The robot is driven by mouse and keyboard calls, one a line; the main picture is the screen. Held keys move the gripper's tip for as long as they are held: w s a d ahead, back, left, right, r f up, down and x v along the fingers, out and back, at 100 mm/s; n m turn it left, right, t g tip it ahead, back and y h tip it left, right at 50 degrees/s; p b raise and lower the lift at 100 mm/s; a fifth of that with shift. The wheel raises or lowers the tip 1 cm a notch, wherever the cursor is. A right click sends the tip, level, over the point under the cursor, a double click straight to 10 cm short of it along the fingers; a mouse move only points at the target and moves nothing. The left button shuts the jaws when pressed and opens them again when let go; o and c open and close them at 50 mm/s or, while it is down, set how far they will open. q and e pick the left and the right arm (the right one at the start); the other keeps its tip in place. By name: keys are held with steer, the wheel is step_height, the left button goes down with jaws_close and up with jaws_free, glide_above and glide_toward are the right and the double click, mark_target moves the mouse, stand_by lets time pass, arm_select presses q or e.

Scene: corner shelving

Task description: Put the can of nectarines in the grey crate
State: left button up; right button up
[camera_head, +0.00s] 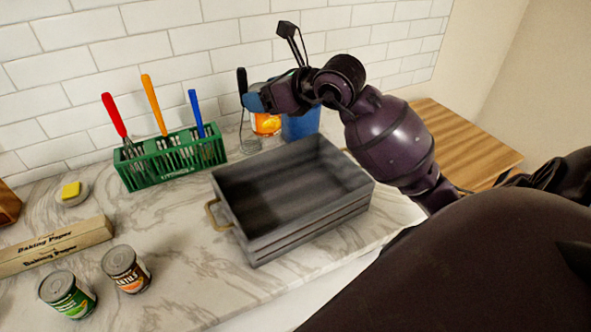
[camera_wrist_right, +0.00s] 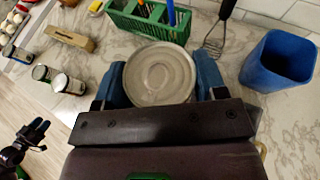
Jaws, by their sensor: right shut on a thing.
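A can with an orange label (camera_head: 266,123), apparently the nectarines, shows partly below my right gripper (camera_head: 262,103) in the head view. The right wrist view shows the round metal lid (camera_wrist_right: 160,75) between the blue fingers of my right gripper (camera_wrist_right: 160,86), which is shut on the can. The grey crate (camera_head: 312,231) stands on the marble counter in front of the can in the head view; its visible interior looks empty. The can appears beyond the crate's far edge. My left gripper (camera_wrist_right: 38,130) shows small at the left of the right wrist view; its opening is unclear.
A green-labelled can (camera_head: 70,296), a brown-labelled can (camera_head: 127,271) and a baking paper box (camera_head: 55,246) are at left. A yellow item (camera_head: 71,190) lies beyond them.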

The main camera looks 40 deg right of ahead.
step_height(320, 180, down, 19)
steer(key=shift+a+f, duration=0.1)
steer(key=shift+f, duration=0.25)
stand_by(0.3)
steer(key=shift+f, duration=0.1)
steer(key=shift+f+b, duration=0.1)
steer(key=shift+b, duration=0.25)
steer(key=o, duration=1.1)
